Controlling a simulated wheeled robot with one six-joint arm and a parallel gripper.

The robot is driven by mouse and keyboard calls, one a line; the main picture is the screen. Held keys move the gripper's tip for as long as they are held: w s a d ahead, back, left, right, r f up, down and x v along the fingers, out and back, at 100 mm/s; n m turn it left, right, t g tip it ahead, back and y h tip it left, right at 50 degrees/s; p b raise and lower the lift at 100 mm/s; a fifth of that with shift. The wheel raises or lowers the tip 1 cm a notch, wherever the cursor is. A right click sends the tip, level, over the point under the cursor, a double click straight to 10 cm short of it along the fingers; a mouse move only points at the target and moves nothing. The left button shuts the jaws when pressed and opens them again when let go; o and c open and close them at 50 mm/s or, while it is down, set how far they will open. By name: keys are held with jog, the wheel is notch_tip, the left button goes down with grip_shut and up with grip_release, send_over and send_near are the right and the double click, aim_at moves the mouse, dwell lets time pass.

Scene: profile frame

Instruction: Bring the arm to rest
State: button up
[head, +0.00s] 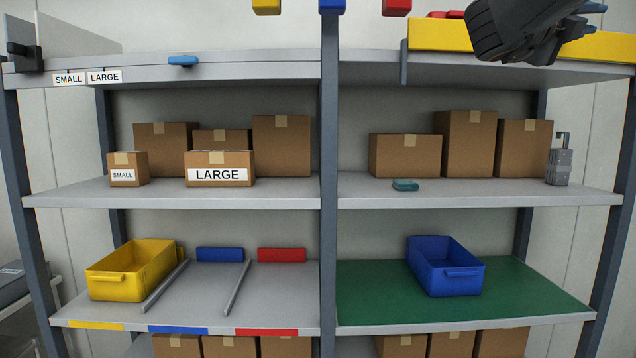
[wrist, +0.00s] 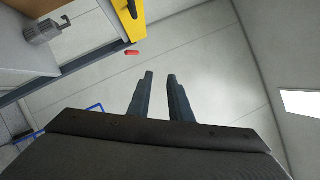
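My gripper (wrist: 160,88) shows in the wrist view with its two dark fingers apart and nothing between them. In the head view, a dark part of my arm (head: 515,30) is at the top right, in front of the yellow edge of the upper shelf; the fingertips cannot be made out there.
A shelf frame (head: 329,130) fills the head view. Below are a yellow bin (head: 110,286) and a blue bin (head: 450,285). The yellow rail (head: 590,47) is close to my arm.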

jog(key=w+a+f+n+t+y, duration=0.7)
jog(key=w+a+f+n+t, duration=0.1)
jog(key=w+f+n, duration=0.55)
jog(key=w+a+f+n+y, duration=0.2)
jog(key=a+f+n+y, duration=0.3)
jog(key=f, duration=0.4)
jog(key=w+a+f+n+y, duration=0.2)
jog(key=a+f+n+y, duration=0.1)
jog(key=a+f+n, duration=0.5)
jog(key=s+a+f+n+g+y, duration=0.1)
jog(key=s+a+f+n+g, duration=0.15)
jog(key=f, duration=0.45)
jog(key=s+a+f+n+g+y, duration=0.1)
jog(key=s+a+f+y, duration=0.15)
jog(key=f, duration=0.45)
jog(key=s+a+f+n+g+y, duration=0.1)
jog(key=s+a+f+n+g, duration=0.1)
jog(key=s+a+f, duration=0.3)
jog(key=s+a+f+n+g, duration=0.1)
jog(key=s+f+n+g, duration=0.5)
jog(key=s+f, duration=0.9)
jog(key=shift+s+a+f+n+g, duration=0.15)
jog(key=shift+s+a+n+g, duration=0.3)
jog(key=shift+s, duration=0.5)
